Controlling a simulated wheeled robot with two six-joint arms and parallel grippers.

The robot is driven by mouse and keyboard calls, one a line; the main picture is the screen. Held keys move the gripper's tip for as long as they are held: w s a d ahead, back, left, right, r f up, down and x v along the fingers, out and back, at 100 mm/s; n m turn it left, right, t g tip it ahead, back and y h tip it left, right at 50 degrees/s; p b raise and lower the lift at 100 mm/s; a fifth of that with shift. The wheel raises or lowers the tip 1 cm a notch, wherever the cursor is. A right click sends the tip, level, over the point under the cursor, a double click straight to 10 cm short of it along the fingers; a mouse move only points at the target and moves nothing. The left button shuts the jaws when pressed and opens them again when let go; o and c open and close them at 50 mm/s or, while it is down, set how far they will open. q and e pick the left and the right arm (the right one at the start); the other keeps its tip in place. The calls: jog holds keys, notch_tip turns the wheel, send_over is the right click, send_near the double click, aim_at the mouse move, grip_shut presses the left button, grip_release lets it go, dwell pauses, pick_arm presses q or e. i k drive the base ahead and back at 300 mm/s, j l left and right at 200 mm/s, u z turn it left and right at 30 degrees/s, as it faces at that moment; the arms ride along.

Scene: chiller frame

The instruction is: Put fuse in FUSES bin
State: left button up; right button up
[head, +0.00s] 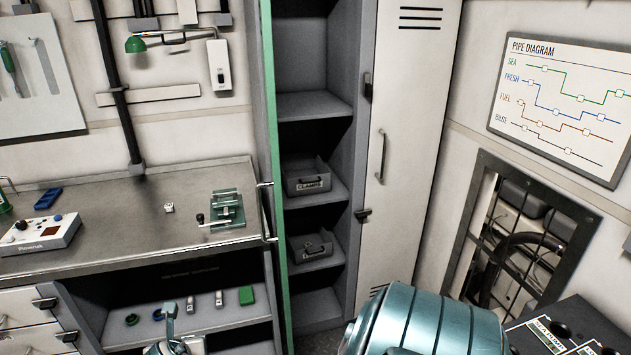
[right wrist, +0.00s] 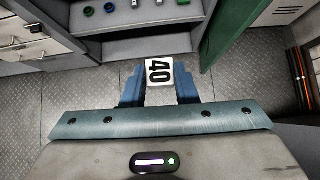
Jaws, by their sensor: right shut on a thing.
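In the head view an open tall locker holds a grey bin labelled CLAMPS (head: 307,184) on a middle shelf. A second grey bin (head: 318,250) stands one shelf below, its label too small to read. I cannot pick out a bin reading FUSES. My left gripper is not clearly seen.
The locker's green-edged side (head: 272,160) stands between workbench (head: 130,210) and bins. The bench carries a green fixture (head: 226,209) and a white control box (head: 40,235). The shelf beneath (head: 175,335) holds several small parts. The locker's white door (head: 408,130) is right of the bins.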

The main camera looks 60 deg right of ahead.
aim_at(307, 240)
jog(key=l+z, duration=0.1)
jog(key=z, duration=0.25)
jog(key=l+z, duration=0.1)
jog(key=z, duration=0.3)
jog(key=l+z, duration=0.1)
jog(key=z, duration=0.25)
